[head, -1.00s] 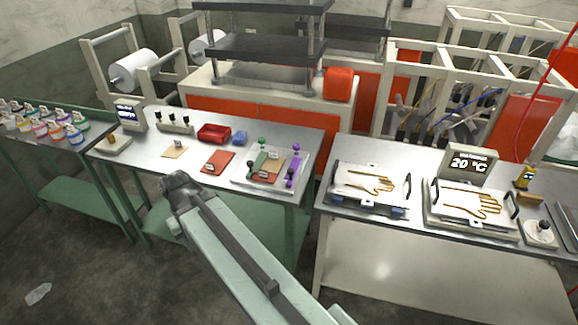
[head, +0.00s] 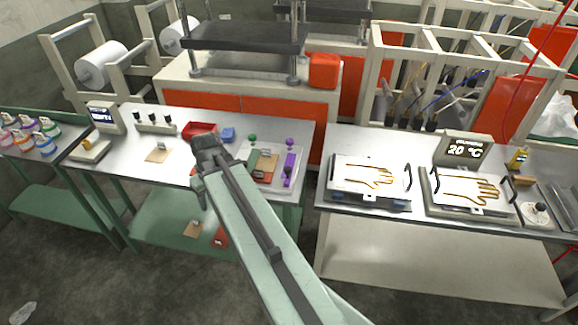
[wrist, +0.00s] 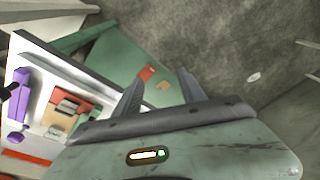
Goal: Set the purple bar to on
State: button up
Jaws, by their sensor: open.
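The purple bar (head: 290,166) stands on a pale board (head: 262,186) at the right end of the left metal table. A purple knob (head: 290,142) is at the bar's far end. In the wrist view purple parts (wrist: 18,108) show at the far left on the white board (wrist: 50,62). Any on or off mark is too small to read. My gripper (wrist: 162,72) is open and empty, pointing down past the table's front, to the right of the board in the wrist view. In the head view my arm's end hides part of the table left of the board.
A red tray (head: 199,130) and blue item (head: 228,134) stand behind. Red (head: 220,238) and tan (head: 192,229) cards lie on the lower green shelf. A gap separates the right table (head: 335,200).

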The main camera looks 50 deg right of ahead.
jog(key=s+d+r+m+t+p, duration=0.1)
jog(key=d, duration=0.7)
jog(key=s+d+r+t, duration=0.1)
jog(key=s+d, duration=0.1)
jog(key=d, duration=0.7)
jog(key=h, duration=0.2)
send_near(288, 169)
jog(key=f, duration=0.1)
jog(key=shift+m+t, duration=0.3)
jog(key=shift+m, duration=0.1)
jog(key=b+x, duration=0.7)
jog(key=x, duration=0.1)
jog(key=shift+d+f, duration=0.15)
jog(key=shift+f, duration=0.1)
jog(key=shift+r, duration=0.15)
grip_shut()
